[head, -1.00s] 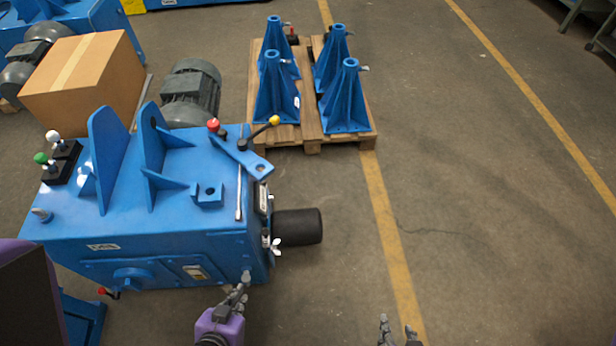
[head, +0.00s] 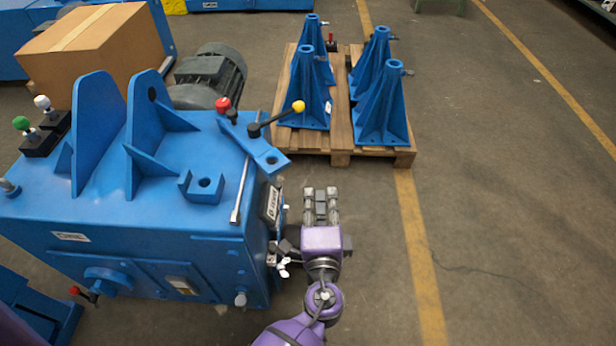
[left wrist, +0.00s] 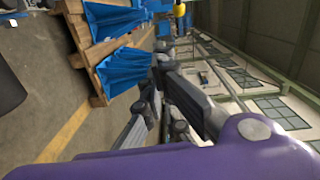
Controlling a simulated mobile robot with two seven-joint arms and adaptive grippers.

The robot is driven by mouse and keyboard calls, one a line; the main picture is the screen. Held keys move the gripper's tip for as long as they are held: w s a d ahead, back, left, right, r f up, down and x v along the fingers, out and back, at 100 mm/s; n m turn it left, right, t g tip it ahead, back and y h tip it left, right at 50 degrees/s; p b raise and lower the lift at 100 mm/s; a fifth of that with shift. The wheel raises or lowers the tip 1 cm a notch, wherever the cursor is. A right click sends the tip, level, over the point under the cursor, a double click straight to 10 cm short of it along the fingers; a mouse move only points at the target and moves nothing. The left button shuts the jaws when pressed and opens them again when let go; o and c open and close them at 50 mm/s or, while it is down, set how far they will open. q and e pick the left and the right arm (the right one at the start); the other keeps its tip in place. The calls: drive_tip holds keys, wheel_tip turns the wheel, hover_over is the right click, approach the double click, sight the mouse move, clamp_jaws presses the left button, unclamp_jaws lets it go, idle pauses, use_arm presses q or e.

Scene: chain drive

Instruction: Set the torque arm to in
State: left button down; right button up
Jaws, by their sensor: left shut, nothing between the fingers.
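A blue torque arm (head: 258,148), a flat plate, lies at the right end of the blue gearbox top. A black lever with a yellow knob (head: 298,107) points from it to the upper right. A red knob (head: 222,104) stands just left of it. My left gripper (head: 321,192) is shut and empty, right of the gearbox and lower in the picture than the yellow knob. In the left wrist view a yellow knob (left wrist: 180,10) shows at the top edge, beyond my left gripper's dark fingers (left wrist: 158,65). My right gripper is not in view.
The gearbox (head: 150,210) carries upright blue fins, and a black block with green and white knobs (head: 42,135). A wooden pallet (head: 340,150) with several blue stands is behind. A cardboard box (head: 95,55) stands back left. The floor at right is clear.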

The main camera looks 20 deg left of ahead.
use_arm(q)
drive_tip(key=r+p+x, duration=0.1)
drive_tip(key=x, duration=0.9)
drive_tip(key=s+a, duration=0.1)
drive_tip(key=s+a+p, duration=0.1)
drive_tip(key=s, duration=0.1)
drive_tip(key=shift+s+a+r, duration=0.1)
drive_tip(key=shift+s+a, duration=0.05)
drive_tip(key=shift+s, duration=0.05)
drive_tip(key=shift+m, duration=0.3)
